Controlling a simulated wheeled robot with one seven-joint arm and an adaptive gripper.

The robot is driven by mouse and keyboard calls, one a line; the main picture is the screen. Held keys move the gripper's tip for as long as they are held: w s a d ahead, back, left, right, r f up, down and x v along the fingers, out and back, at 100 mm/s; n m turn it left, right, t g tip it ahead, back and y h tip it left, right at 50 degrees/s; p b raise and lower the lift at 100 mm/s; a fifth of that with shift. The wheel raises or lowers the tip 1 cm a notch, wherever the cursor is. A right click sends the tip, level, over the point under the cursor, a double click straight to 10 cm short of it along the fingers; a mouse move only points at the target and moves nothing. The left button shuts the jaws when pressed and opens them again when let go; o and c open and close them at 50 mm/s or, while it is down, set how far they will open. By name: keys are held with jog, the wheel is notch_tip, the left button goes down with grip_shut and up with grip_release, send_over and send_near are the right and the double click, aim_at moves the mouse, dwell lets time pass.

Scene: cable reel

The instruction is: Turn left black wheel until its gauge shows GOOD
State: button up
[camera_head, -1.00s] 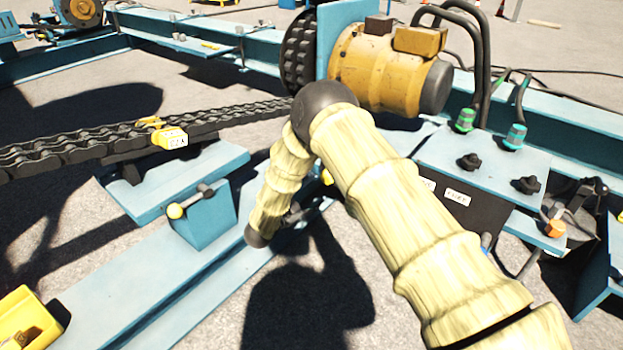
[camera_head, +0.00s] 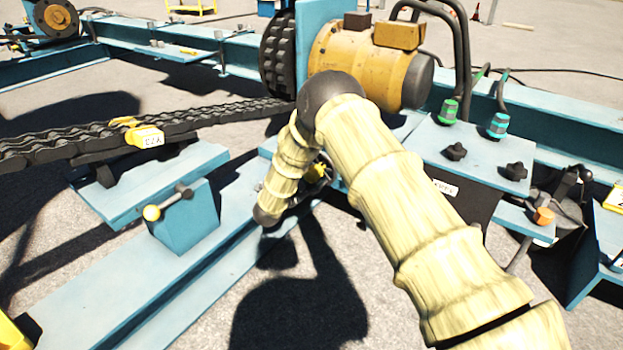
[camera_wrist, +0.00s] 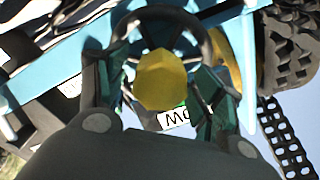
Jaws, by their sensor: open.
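A black wheel (camera_wrist: 160,14) with a yellow hub (camera_wrist: 162,80) fills the upper middle of the wrist view. My gripper (camera_wrist: 158,95) is open, with one finger on each side of the hub, in front of the wheel. I cannot tell whether the fingers touch it. A white label (camera_wrist: 172,117) with dark letters, perhaps "MO", shows just below the hub, partly hidden by the right finger. No gauge reading of GOOD can be made out. In the head view my arm covers the gripper and most of the wheel; a small yellow part (camera_head: 319,172) shows beside it.
A heavy chain (camera_head: 200,118) runs to a sprocket (camera_head: 277,55) by a yellow motor (camera_head: 365,60). A blue panel (camera_head: 478,165) with black knobs (camera_head: 455,151) and green connectors stands right of my arm.

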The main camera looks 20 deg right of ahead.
jog(key=shift+c, duration=0.4)
jog(key=c, duration=1.3)
jog(key=shift+r+m+p, duration=0.15)
jog(key=shift+m+p, duration=0.15)
jog(key=shift+p, duration=0.05)
